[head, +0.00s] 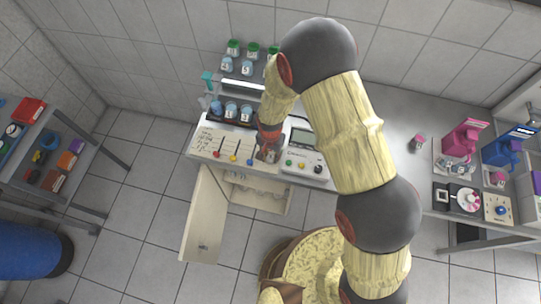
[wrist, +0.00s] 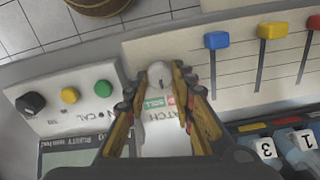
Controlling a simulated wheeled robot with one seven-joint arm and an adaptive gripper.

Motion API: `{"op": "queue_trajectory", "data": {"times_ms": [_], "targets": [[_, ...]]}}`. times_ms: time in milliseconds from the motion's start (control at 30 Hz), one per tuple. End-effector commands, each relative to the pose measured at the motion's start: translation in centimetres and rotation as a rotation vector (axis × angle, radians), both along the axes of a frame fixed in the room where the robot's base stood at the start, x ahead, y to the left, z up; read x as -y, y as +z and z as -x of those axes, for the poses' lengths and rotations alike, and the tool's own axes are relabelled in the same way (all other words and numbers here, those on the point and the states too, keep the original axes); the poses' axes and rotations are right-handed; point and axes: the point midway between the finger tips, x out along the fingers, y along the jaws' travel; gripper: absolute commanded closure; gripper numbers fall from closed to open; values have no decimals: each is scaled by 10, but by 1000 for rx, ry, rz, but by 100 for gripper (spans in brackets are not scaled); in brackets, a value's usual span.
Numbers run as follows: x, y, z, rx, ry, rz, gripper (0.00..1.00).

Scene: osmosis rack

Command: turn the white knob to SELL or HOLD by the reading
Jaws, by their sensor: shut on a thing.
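The white knob (wrist: 159,73) sits on the panel between the fingertips of my gripper (wrist: 157,83), which is shut on it. A green SELL label, a red mark beside it and a larger, partly covered word ending in "ATCH" show between the fingers in the wrist view. In the head view my gripper (head: 268,150) reaches down to the panel and hides the knob. The purity meter (head: 304,155) stands just right of it; its grey screen (wrist: 75,158) is partly in the wrist view, and I cannot read a value.
The meter carries a black knob (wrist: 31,103), a yellow button (wrist: 70,95) and a green button (wrist: 103,88). Coloured sliders, one blue (wrist: 216,40), stand close on the other side. Numbered jars (head: 231,110) stand behind the slider panel. A cabinet door (head: 205,215) hangs open below.

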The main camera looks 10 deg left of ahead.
Motion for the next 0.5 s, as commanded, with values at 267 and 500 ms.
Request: {"op": "queue_trajectory", "data": {"times_ms": [267, 500], "targets": [[-1, -1, -1, 1, 163, -1, 100], [-2, -1, -1, 2, 371, -1, 100]]}}
